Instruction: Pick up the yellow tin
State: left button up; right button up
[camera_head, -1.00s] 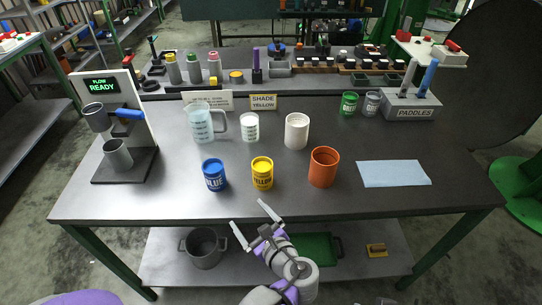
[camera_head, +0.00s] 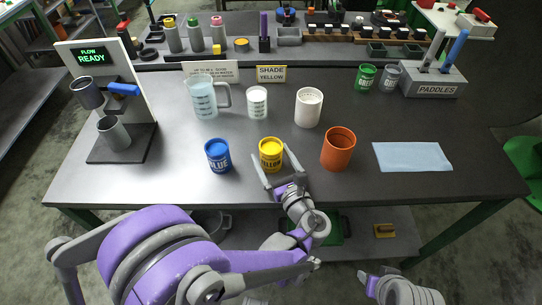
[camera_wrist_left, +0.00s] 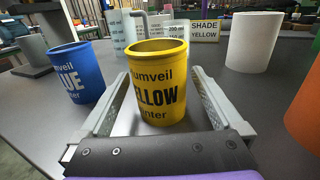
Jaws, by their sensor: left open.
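The yellow tin (camera_head: 271,154) stands upright near the front middle of the table, to the right of the blue tin (camera_head: 218,155). My left gripper (camera_head: 270,152) is open, with one finger on each side of the yellow tin. In the left wrist view the yellow tin (camera_wrist_left: 158,85) stands between the two fingers, its label facing the camera. A gap shows beside it, and I cannot tell whether either finger touches it. Part of my right arm shows at the bottom right of the head view, and its jaws cannot be made out.
An orange cup (camera_head: 338,148) stands close on the right. Behind are a white cylinder (camera_head: 308,107), a white-filled beaker (camera_head: 257,102) and a measuring jug (camera_head: 203,98). A blue cloth (camera_head: 412,157) lies on the right. The dispenser stand (camera_head: 123,142) is at the left.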

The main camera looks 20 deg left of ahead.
aim_at(267, 149)
pick_arm(q)
jog(key=x, duration=0.4)
jog(key=shift+s, duration=0.1)
grip_shut()
dwell(0.3)
